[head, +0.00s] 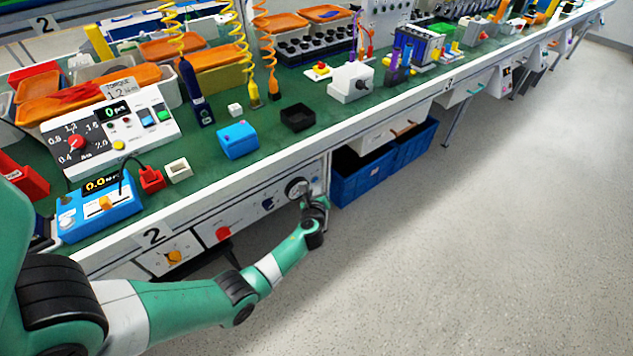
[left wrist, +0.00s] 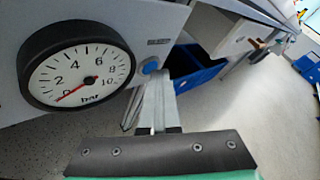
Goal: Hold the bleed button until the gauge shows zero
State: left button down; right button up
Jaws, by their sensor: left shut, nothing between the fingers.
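The round pressure gauge (left wrist: 78,68), marked in bar, fills the left of the left wrist view. Its red needle points at about the 0 mark. It also shows small on the panel under the bench in the head view (head: 297,187). The blue bleed button (left wrist: 150,66) is on the panel to the right of the gauge. My left gripper (left wrist: 155,80) is shut and empty. Its fingertips are at the lower edge of the blue button and seem to touch it; how far it is pressed I cannot tell. In the head view my left gripper (head: 314,200) is at the panel's right end.
The panel also carries a red button (head: 223,233) and an orange knob (head: 173,256). Blue bins (head: 362,180) stand under the bench just right of the gripper. The bench edge (head: 270,165) runs above it. The floor in front is clear.

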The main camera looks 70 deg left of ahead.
dwell(0.3)
pick_arm(q)
jog(key=shift+w+d, duration=0.2)
jog(key=shift+d, duration=0.55)
jog(key=shift+w+d, duration=0.2)
jog(key=shift+d, duration=0.6)
jog(key=shift+w+d, duration=0.25)
jog(key=shift+d, duration=0.6)
jog(key=shift+w+d, duration=0.2)
jog(key=shift+d, duration=0.6)
